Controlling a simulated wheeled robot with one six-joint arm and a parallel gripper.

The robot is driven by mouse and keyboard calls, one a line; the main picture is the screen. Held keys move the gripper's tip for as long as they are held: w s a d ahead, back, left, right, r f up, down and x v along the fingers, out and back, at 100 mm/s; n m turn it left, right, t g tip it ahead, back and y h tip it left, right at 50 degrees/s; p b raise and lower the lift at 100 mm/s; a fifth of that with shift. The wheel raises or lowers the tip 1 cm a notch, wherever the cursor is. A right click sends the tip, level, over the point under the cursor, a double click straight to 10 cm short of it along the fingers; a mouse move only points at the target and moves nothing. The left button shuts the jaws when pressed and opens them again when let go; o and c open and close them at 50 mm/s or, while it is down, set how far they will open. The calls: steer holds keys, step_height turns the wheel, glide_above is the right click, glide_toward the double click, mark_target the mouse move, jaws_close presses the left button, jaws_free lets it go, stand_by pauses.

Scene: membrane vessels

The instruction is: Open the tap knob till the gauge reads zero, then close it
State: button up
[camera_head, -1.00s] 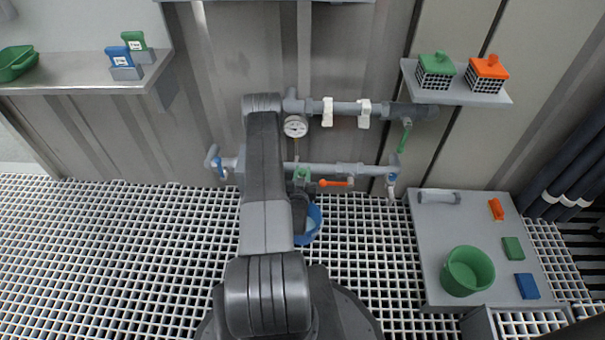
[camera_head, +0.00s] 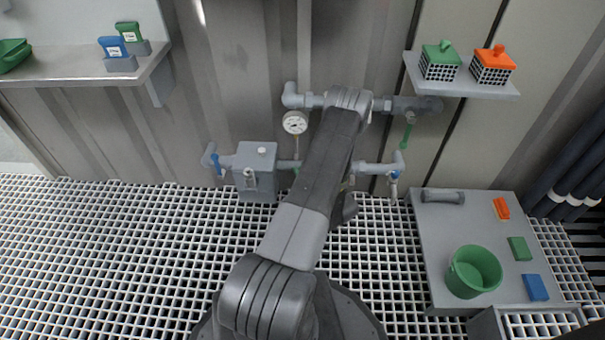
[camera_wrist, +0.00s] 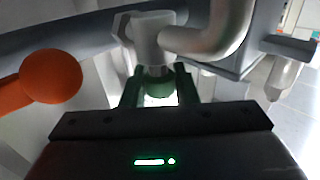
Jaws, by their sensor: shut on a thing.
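The round white gauge (camera_head: 295,122) is on the wall pipework in the head view. Its dial is too small to read. In the wrist view, the green tap knob (camera_wrist: 158,82) sits below a pale pipe fitting. My gripper (camera_wrist: 159,92) has its green fingers on either side of the knob and is shut on it. In the head view my arm hides the gripper and the tap.
An orange ball-ended handle (camera_wrist: 50,77) is close to the left of my gripper in the wrist view. A grey box (camera_head: 257,165) stands left of my arm. A table with a green bucket (camera_head: 473,271) is at the right. The grating at left is clear.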

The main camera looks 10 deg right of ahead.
steer(key=shift+f+n+g+y+b, duration=0.1)
steer(key=shift+n+g+y+b, duration=0.45)
steer(key=shift+n+y, duration=0.4)
steer(key=shift+g+y, duration=0.25)
steer(key=shift+y, duration=0.2)
steer(key=o, duration=0.9)
steer(key=shift+o, duration=0.2)
steer(key=p+v, duration=0.3)
steer(key=v, duration=1)
steer(key=shift+s+d, duration=0.2)
steer(key=shift+s, duration=0.15)
